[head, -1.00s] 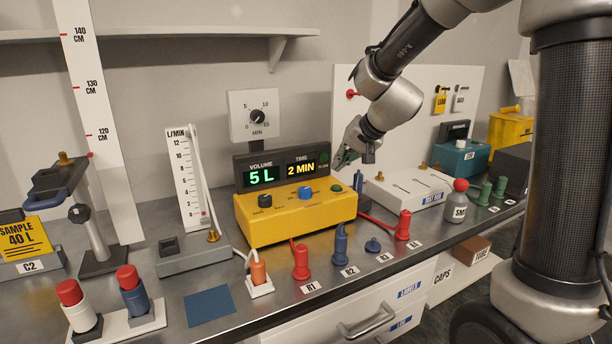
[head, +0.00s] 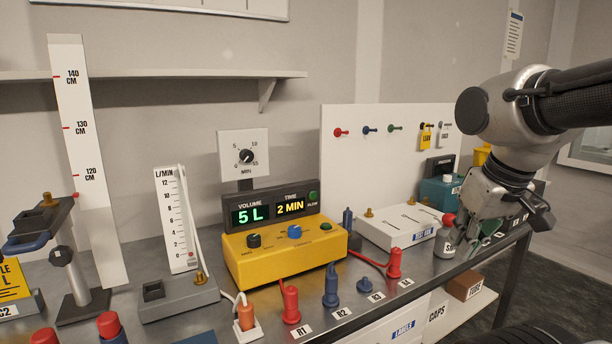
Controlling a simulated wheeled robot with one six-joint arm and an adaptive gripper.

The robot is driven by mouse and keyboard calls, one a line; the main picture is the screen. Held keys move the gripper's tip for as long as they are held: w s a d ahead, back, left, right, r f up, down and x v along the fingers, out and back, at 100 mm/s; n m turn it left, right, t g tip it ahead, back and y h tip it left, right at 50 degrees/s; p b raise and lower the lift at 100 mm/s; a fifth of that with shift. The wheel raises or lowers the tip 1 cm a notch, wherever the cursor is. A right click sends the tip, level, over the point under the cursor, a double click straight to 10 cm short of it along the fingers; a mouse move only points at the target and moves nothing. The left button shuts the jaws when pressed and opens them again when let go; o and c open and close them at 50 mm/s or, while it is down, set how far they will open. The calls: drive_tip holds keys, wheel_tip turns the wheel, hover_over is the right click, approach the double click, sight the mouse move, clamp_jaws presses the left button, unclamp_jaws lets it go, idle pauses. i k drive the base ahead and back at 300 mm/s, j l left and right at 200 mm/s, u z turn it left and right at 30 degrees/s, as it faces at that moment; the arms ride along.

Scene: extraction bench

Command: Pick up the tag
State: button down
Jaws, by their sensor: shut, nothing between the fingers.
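A yellow tag (head: 426,138) hangs from a peg on the white pegboard at the back right. A grey-white tag (head: 444,135) hangs beside it, to its right. Which of these is the task's tag I cannot tell. My gripper (head: 474,246) is shut and empty, pointing down low over the right end of the bench, beside the small grey bottle (head: 446,240). It is below and to the right of the hanging tags, clear of them.
The yellow meter box (head: 285,262) stands mid-bench, with red and blue plugs along the front edge. A white box (head: 397,228) and a teal box (head: 437,192) stand behind my gripper's left side. Red, blue and green pegs (head: 369,129) on the board are bare.

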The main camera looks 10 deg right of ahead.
sight(426, 136)
drive_tip(key=k+z, duration=0.1)
drive_tip(key=z, duration=0.8)
